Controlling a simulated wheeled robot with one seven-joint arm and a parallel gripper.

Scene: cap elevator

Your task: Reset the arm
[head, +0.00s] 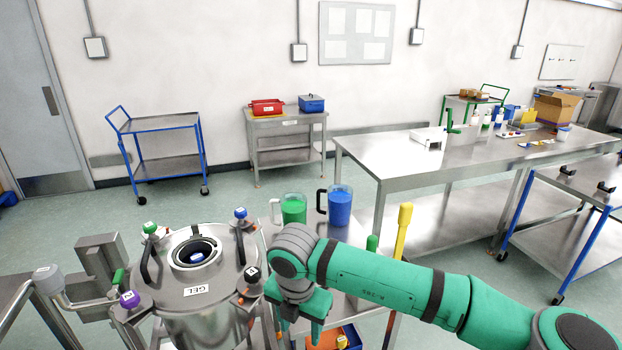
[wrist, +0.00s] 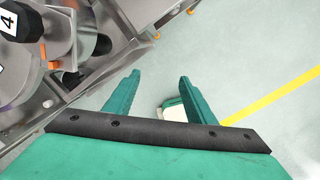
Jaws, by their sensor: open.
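My arm (head: 385,280) is green with grey joints and reaches in from the lower right in the head view. My gripper (head: 302,325) points down just right of the steel vessel marked GEL (head: 195,315). In the wrist view my gripper (wrist: 158,105) has its two green fingers apart, with nothing held between them. Floor shows below the fingers there, with a pale, partly hidden item (wrist: 172,112) beside the right finger.
Behind the arm, a green jug (head: 293,209) and a blue jug (head: 340,206) stand on a small steel table. A blue bin (head: 352,338) sits low under the arm. A yellow handle (head: 403,230) stands upright behind the arm. A long steel bench (head: 390,160) lies beyond.

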